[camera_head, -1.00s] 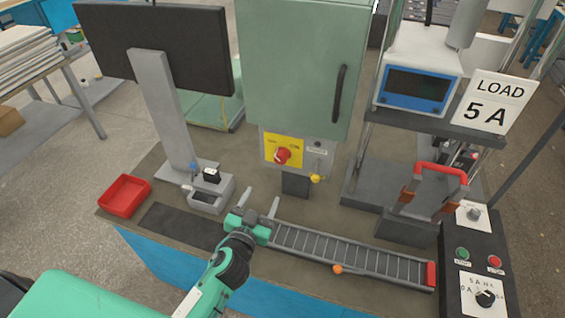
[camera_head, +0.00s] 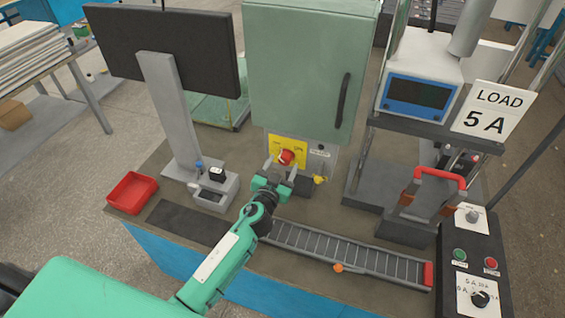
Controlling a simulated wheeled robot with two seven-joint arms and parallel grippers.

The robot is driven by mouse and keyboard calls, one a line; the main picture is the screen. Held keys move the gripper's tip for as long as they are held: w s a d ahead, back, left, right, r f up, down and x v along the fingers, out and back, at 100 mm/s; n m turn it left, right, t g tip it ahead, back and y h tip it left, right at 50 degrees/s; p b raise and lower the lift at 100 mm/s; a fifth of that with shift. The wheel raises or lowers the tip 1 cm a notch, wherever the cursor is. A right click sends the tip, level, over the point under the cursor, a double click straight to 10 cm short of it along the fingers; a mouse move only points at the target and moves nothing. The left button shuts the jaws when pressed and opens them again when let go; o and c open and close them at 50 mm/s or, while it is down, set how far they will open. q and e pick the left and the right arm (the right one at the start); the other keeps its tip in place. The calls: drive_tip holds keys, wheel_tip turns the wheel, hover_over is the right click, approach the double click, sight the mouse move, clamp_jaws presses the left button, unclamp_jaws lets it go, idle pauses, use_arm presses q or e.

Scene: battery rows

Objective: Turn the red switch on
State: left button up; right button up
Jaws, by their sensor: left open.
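The red switch (camera_head: 286,157) is a round red knob on a yellow plate (camera_head: 273,145) below the green cabinet. My left gripper (camera_head: 280,167) is right in front of the knob, its two fingers pointing at it and spread apart. The fingertips reach the lower part of the yellow plate, one on each side below the knob; I cannot tell whether they touch it. The jaws look open with nothing held. The knob's lower edge is partly hidden by the gripper. My right gripper is not in view.
A yellow key-like part (camera_head: 320,180) hangs just right of my gripper. The green cabinet (camera_head: 308,70) stands above. A roller track (camera_head: 335,247) lies in front, with a red tray (camera_head: 132,192) at left and a control box (camera_head: 478,255) at right.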

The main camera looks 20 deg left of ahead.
use_arm(q)
drive_tip(key=shift+w, duration=0.45)
drive_tip(key=c, duration=1)
